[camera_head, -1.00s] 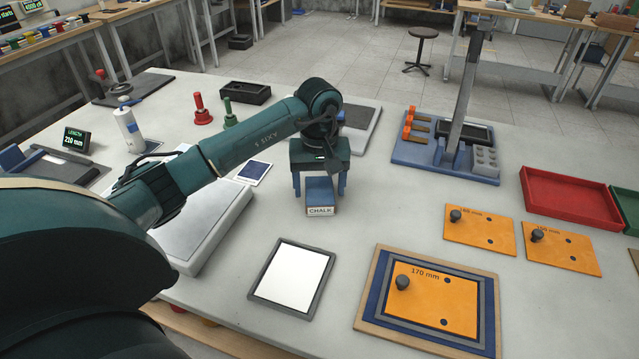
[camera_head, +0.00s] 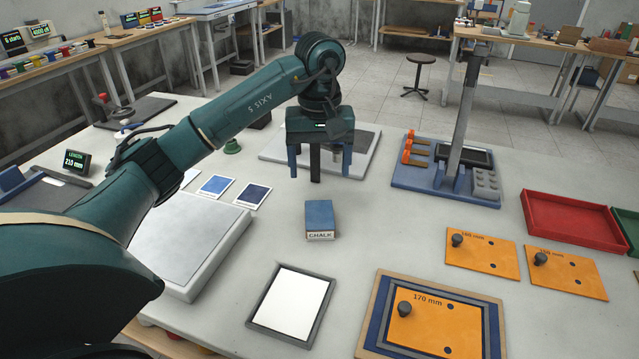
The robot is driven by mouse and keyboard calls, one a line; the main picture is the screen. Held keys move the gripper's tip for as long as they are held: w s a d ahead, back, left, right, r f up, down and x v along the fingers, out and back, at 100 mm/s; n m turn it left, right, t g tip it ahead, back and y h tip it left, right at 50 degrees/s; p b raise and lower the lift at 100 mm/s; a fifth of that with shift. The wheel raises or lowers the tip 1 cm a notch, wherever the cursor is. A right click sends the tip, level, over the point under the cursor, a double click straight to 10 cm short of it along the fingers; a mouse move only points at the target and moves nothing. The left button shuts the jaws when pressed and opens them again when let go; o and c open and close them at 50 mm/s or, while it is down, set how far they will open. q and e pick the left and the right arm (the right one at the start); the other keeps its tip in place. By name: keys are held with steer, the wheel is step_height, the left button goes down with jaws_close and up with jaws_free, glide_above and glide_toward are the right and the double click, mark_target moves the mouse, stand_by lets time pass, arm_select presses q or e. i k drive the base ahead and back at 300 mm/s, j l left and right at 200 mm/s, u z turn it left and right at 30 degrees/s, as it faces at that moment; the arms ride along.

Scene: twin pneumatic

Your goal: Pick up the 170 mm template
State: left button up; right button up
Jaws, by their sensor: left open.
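The 170 mm template (camera_head: 436,326) is an orange plate with a black knob (camera_head: 404,308) at its left. It lies inside a grey and blue framed board (camera_head: 376,318) at the lower right of the head view. My left gripper (camera_head: 319,172) is open and empty, with blue fingers pointing down. It is above and behind a blue chalk box (camera_head: 319,214), apart from it, and well to the upper left of the template. My right gripper is not in view.
Two other orange templates (camera_head: 482,258) (camera_head: 566,277) lie at the right, near a red tray (camera_head: 574,222). A framed white sheet (camera_head: 291,305) lies left of the 170 mm template. A blue stand with a grey post (camera_head: 461,115) rises behind.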

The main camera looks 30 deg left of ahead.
mark_target(445, 329)
steer(key=k, duration=1)
